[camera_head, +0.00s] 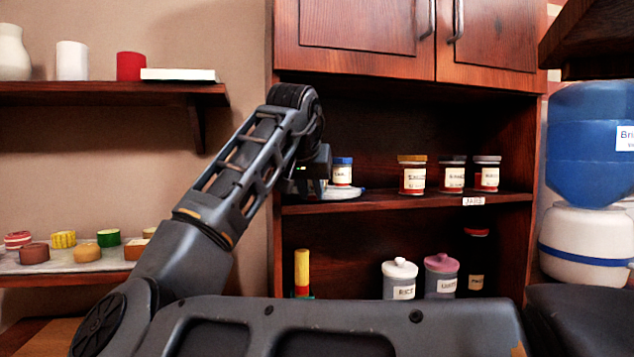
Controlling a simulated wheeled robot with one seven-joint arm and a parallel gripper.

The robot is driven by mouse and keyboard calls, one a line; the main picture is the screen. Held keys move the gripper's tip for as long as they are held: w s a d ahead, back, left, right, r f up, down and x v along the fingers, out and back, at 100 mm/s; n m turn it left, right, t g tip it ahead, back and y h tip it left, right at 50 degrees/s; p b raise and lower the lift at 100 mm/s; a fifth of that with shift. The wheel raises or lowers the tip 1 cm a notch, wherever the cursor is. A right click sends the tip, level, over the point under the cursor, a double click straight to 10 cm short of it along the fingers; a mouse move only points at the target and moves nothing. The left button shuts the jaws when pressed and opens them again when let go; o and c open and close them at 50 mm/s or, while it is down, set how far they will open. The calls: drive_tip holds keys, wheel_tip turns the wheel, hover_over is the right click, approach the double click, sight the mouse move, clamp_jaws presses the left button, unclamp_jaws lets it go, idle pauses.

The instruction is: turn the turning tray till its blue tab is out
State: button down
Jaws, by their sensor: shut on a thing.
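The turning tray (347,193) is a pale disc on the left end of the cabinet's middle shelf. Only its right part shows; my arm and gripper cover the rest. A jar with a blue lid (342,171) stands upright on it. My gripper (318,187) is at the tray's left side, low by its rim, and is shut on the tray. The fingertips are small and partly hidden, so the exact spot held cannot be told. I cannot make out a blue tab.
Several labelled jars (412,176) stand right of the tray on the same shelf (400,202). Canisters (399,280) and a yellow-red bottle (302,272) stand below. Cabinet doors (360,35) are above. The cabinet's left side wall is close to my arm.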

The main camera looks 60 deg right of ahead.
drive_tip(key=c, duration=1)
unclamp_jaws()
drive_tip(key=shift+o, duration=0.2)
drive_tip(key=v, duration=0.7)
drive_tip(key=shift+a+r, duration=0.25)
drive_tip(key=shift+a, duration=0.05)
drive_tip(key=shift+s, duration=0.15)
